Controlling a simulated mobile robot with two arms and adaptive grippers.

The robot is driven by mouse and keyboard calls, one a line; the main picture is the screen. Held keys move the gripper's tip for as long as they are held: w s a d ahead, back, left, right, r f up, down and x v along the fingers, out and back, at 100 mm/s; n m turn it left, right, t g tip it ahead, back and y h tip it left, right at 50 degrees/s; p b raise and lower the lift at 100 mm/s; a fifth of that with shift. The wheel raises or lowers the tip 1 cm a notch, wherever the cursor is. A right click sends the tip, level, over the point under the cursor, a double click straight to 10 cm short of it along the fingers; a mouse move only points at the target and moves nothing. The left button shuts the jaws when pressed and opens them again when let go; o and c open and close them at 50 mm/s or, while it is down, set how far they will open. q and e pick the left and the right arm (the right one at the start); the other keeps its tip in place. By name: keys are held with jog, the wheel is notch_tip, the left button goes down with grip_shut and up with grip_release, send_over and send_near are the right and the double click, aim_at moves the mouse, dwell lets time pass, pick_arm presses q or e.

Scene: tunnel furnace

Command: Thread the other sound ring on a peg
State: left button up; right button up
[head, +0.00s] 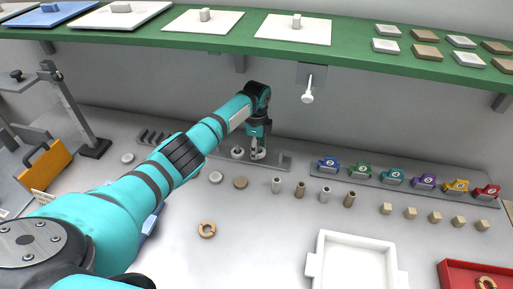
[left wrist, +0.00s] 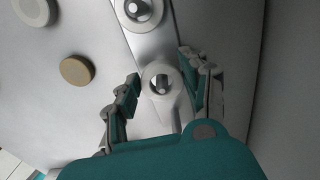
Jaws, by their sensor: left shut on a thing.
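My left gripper (head: 257,150) is at the grey peg base (head: 280,162) near the back wall, pointing down. It is shut on a pale ring (head: 260,155), which in the left wrist view (left wrist: 161,84) sits between the two fingers around a shiny peg. How far down the peg it sits is unclear. A second pale ring (head: 237,152) is around the neighbouring peg; it also shows in the left wrist view (left wrist: 138,12). A tan ring (head: 207,230) with dark marks lies on the table. Another tan ring (head: 486,283) lies in the red tray. My right gripper is out of view.
Pale and brown discs (head: 240,183) and several small cylinders (head: 300,190) stand in front of the peg base. A white tray (head: 312,264) and a red tray (head: 449,273) are at the front right. A green shelf (head: 350,48) overhangs the back.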

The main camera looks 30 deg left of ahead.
pick_arm(q)
jog(key=o, duration=1.2)
notch_tip(320, 180, up, 12)
jog(key=shift+r, duration=0.1)
dwell(0.4)
